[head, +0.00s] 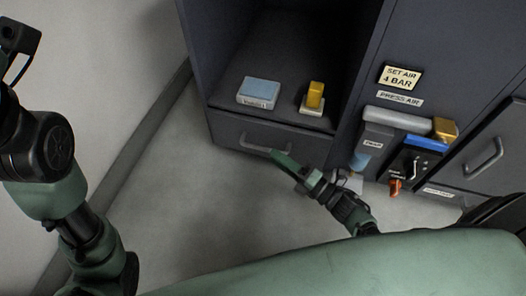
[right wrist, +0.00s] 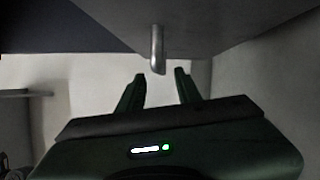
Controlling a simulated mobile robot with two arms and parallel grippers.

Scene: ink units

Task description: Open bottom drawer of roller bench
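The bottom drawer (head: 228,131) is a dark grey front under the open shelf of the cabinet, and it looks closed. Its metal bar handle (head: 262,149) runs across the front. My right gripper (head: 281,158) is at the right end of this handle in the head view. In the right wrist view the gripper (right wrist: 158,75) has its two fingers apart, with the handle (right wrist: 157,48) end-on just ahead of and between the fingertips. I cannot tell whether they touch. My left arm shows at the left; its gripper is out of view.
A blue-topped box (head: 259,92) and a yellow block (head: 315,94) stand on the shelf above. To the right are a grey roller (head: 397,120), a lever panel (head: 415,163) and another drawer handle (head: 484,158). The floor (head: 190,215) before the drawer is clear.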

